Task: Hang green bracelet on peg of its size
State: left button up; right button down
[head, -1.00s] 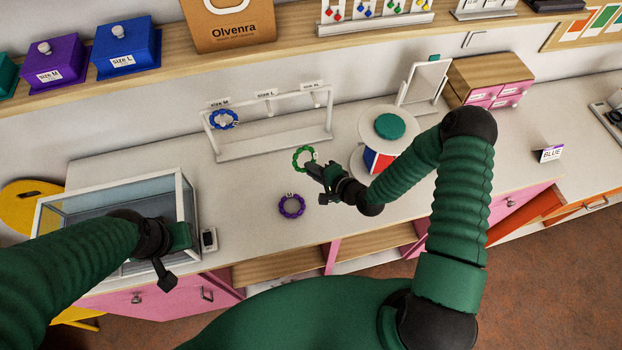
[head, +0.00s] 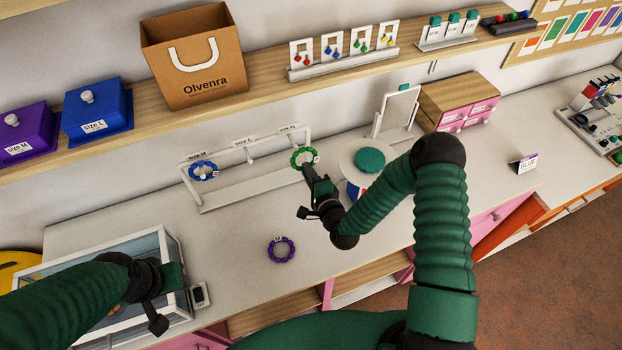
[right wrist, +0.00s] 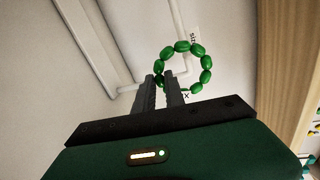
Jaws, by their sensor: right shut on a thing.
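My right gripper (head: 308,172) is shut on the green bracelet (head: 303,158), a beaded ring held upright by its lower edge. The green bracelet also shows in the right wrist view (right wrist: 206,69), pinched between the finger ends (right wrist: 158,84). It is at the right end of the white peg rack (head: 248,193), in front of the rightmost peg's area. I cannot tell whether the peg passes through the ring. A small tag by the fingers shows an "X". A blue bracelet (head: 203,177) hangs on the left peg, labelled size M. The middle peg, size L, is bare.
A purple bracelet (head: 281,249) lies on the counter before the rack. My left gripper (head: 158,305) is over a glass case (head: 150,240).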

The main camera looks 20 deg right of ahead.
aim_at(300, 168)
jog(key=shift+w+a, duration=0.35)
jog(key=shift+w, duration=0.25)
jog(key=shift+w+a, duration=0.3)
jog(key=shift+w, duration=0.25)
jog(key=shift+w+a+r, duration=0.15)
jog(key=shift+w+a, duration=0.15)
jog(key=shift+w, duration=0.3)
jog(key=shift+w+b, duration=0.35)
pick_arm(q)
jog(key=f, duration=0.1)
jog(key=a+f+b, duration=0.1)
jog(key=f+b, duration=0.1)
jog(key=shift+a+f, duration=0.1)
jog(key=shift+a, duration=0.15)
pick_arm(e)
jog(key=w, duration=0.1)
jog(key=w+f, duration=0.1)
jog(key=w, duration=0.1)
jog(key=shift+w+d+f, duration=0.15)
jog(key=shift+f, duration=0.15)
pick_arm(q)
jog(key=shift+d, duration=0.3)
pick_arm(e)
jog(key=shift+d, duration=0.25)
